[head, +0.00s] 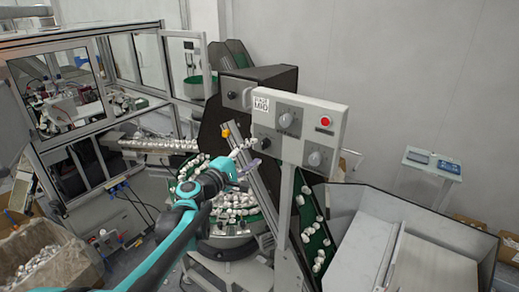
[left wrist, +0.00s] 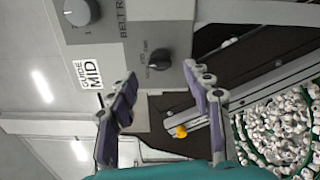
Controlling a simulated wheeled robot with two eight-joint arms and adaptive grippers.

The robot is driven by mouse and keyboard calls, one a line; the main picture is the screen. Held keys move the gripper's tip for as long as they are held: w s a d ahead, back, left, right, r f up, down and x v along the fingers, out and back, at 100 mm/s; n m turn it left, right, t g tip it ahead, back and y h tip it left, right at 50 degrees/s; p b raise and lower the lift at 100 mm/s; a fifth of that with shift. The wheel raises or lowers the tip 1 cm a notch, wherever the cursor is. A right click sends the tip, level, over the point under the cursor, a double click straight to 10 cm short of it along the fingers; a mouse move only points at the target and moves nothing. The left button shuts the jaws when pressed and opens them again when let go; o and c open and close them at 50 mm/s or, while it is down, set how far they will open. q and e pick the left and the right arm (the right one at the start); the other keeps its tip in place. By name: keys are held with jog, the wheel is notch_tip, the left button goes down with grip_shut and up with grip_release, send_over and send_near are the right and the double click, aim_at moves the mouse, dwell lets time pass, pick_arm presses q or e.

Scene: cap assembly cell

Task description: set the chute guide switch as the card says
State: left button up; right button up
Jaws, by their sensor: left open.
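The card (head: 261,104) on the grey control panel (head: 299,146) reads GUIDE MID; it also shows in the left wrist view (left wrist: 89,73). A small black knob (head: 265,143) sits low on the panel's left part, below the card; it also shows in the left wrist view (left wrist: 158,60). Its small markings and exact setting are not legible. My left gripper (head: 250,156) is open and empty just in front of the panel's lower left. In the left wrist view its fingers (left wrist: 160,73) stand either side of the black knob, apart from it. My right gripper is not in view.
The panel also carries a grey upper dial (head: 286,120), a grey lower dial (head: 315,158) and a red button (head: 325,121). Below the arm is a round feeder (head: 231,229) with many white caps. A green chute (head: 308,223) runs down behind the panel's post.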

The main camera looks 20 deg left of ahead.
pick_arm(q)
jog(key=v, duration=0.7)
jog(key=s+d+f+m+g+b, duration=0.25)
jog(key=s+f+b, duration=0.2)
jog(key=f, duration=0.35)
jog(key=s+d+f+m+g+b, duration=0.1)
jog(key=s+d+f+m+b, duration=0.25)
jog(key=f+b, duration=0.35)
jog(key=s+d+f+m+g+b, duration=0.2)
jog(key=s+d+f+b, duration=0.15)
jog(key=f, duration=0.55)
jog(key=s+a+f+m+g+y+b, duration=0.1)
jog(key=s+f+b, duration=0.3)
jog(key=f, duration=0.5)
jog(key=s+a+f+m+g+y+b, duration=0.1)
jog(key=s+f+m+g+y+b, duration=0.1)
jog(key=f, duration=0.6)
jog(key=s+f+m+g+y+b, duration=0.1)
jog(key=s+f+m+y+b, duration=0.2)
jog(key=s+f+m+b, duration=0.2)
notch_tip(320, 180, down, 5)
jog(key=s+b, duration=0.2)
jog(key=b, duration=0.2)
jog(key=shift+s+a+b, duration=0.25)
jog(key=shift+a+b, duration=0.05)
jog(key=shift+a, duration=0.1)
